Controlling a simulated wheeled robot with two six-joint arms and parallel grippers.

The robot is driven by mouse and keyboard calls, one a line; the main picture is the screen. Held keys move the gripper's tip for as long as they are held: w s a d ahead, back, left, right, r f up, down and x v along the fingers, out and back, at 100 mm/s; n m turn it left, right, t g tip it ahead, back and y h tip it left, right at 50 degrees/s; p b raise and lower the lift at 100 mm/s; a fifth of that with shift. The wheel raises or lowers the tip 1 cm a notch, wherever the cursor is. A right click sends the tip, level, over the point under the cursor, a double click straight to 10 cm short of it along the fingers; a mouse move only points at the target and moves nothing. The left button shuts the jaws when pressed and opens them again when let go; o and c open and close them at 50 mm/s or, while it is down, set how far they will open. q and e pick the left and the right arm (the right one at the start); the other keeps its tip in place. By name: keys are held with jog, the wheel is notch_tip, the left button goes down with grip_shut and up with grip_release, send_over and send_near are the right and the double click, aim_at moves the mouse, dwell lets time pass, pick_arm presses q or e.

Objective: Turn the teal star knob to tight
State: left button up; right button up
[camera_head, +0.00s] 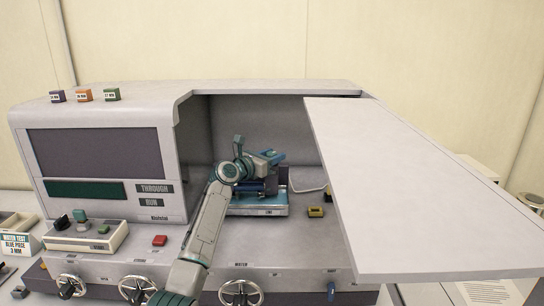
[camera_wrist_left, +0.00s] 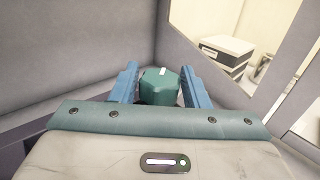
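The teal star knob (camera_wrist_left: 159,88) shows in the left wrist view, with a short white mark on its top near the far edge. The two blue fingers of my left gripper (camera_wrist_left: 160,82) stand on either side of it, with little or no gap. I cannot tell whether they press on it. The knob's lower part is hidden behind the gripper body. In the head view my left gripper (camera_head: 272,157) is inside the machine's open bay, above the blue-grey fixture (camera_head: 262,209), and covers most of the knob's place. My right gripper is not in view.
The grey machine (camera_head: 95,145) encloses the bay on the left and back. A large grey panel (camera_head: 400,190) juts forward on the right. A yellow block (camera_head: 316,211), a red button (camera_head: 160,240) and several handwheels (camera_head: 240,293) are near the front. A small control box (camera_head: 85,238) sits left.

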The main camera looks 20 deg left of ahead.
pick_arm(q)
jog(key=c, duration=0.6)
jog(key=shift+o, duration=0.2)
jog(key=shift+f+h+b, duration=0.2)
jog(key=shift+h+b, duration=0.1)
jog(key=shift+b, duration=0.15)
jog(key=m+g+h+b, duration=0.2)
jog(key=h+b, duration=0.1)
jog(key=b, duration=0.1)
jog(key=shift+a+f+m, duration=0.1)
jog(key=shift+f+m, duration=0.05)
jog(key=shift+m, duration=0.15)
jog(key=shift+r+m+g+h+b, duration=0.25)
jog(key=shift+m+g+h+b, duration=0.4)
jog(key=shift+m+g+h, duration=0.5)
jog(key=o, duration=1)
jog(key=shift+r, duration=0.15)
